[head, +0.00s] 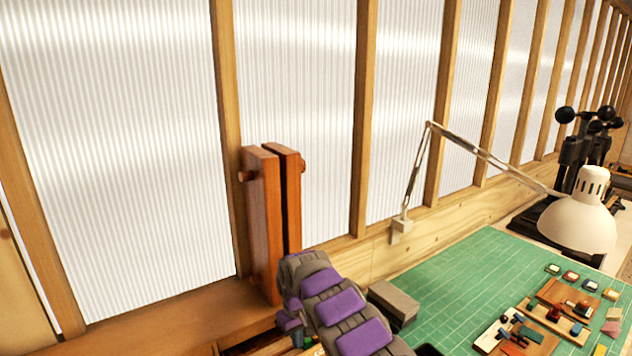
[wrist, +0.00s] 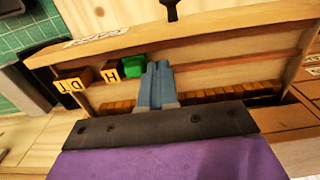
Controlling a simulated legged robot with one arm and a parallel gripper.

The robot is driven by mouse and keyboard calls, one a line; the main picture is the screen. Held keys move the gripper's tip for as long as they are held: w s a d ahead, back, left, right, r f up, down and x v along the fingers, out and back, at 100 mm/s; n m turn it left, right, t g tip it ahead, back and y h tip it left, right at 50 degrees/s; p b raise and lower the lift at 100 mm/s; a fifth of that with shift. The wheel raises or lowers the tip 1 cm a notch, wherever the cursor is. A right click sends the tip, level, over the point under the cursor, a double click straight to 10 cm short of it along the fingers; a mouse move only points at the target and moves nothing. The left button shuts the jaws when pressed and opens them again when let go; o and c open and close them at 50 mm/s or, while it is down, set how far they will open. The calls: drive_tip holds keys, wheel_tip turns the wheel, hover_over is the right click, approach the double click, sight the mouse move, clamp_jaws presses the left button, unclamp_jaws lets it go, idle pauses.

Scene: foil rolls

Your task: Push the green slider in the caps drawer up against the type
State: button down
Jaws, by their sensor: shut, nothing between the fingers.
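In the wrist view, the open drawer (wrist: 215,50) lies across the picture. Two letter blocks of type, one marked H (wrist: 110,74) and a darker-sided one (wrist: 71,85) further left, sit toward its left end. The green slider (wrist: 134,66) is just right of the H block; whether they touch is unclear. My gripper (wrist: 158,66) is shut, its blue-grey fingertips down in the drawer, right beside the slider's right side. I cannot tell whether they touch it. The head view shows my arm's purple-padded links, but the fingers and drawer are hidden there.
A row of small wooden blocks (wrist: 205,96) lines the drawer's near side. A black knob (wrist: 172,9) stands on its far wall. In the head view, a green cutting mat (head: 450,275) holds small items, with a lamp (head: 580,220) and wooden clamp (head: 265,220) nearby.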

sight(308, 338)
drive_tip(key=shift+f, duration=0.65)
drive_tip(key=shift+r, duration=0.4)
idle(0.7)
drive_tip(key=shift+w+d, duration=0.6)
drive_tip(key=shift+d, duration=0.3)
drive_tip(key=shift+w+d, duration=0.55)
drive_tip(key=shift+d, duration=0.35)
drive_tip(key=shift+s+a, duration=0.2)
drive_tip(key=shift+a, duration=0.2)
idle(0.5)
drive_tip(key=shift+r+p, duration=0.55)
drive_tip(key=shift+r, duration=3)
